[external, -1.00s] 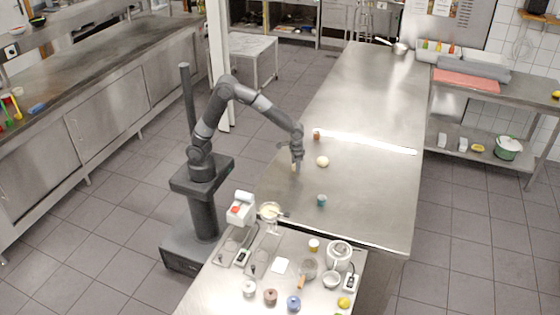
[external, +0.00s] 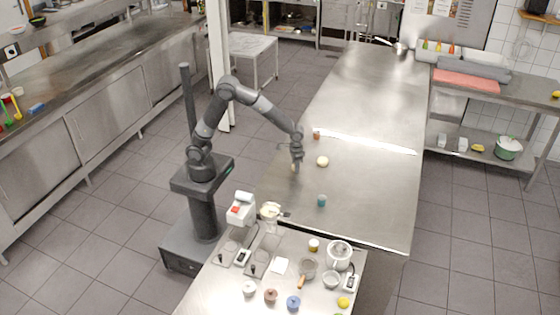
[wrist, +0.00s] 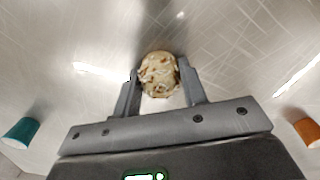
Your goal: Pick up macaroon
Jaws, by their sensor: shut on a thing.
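The macaroon (wrist: 158,72) is round, pale tan and flecked with brown bits. In the wrist view it sits between the two fingers of my gripper (wrist: 160,85), which is shut on it. In the external view my gripper (external: 296,163) points down over the near left part of the long steel table, and the macaroon is only a tiny tan spot at the fingertips. I cannot tell whether it is clear of the tabletop.
A pale round item (external: 322,161) lies just right of my gripper. A teal cup (external: 321,201) stands nearer the front and a brown-orange cup (external: 316,134) farther back. The steel table (external: 365,105) is otherwise mostly bare. The front counter (external: 225,290) holds several dishes.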

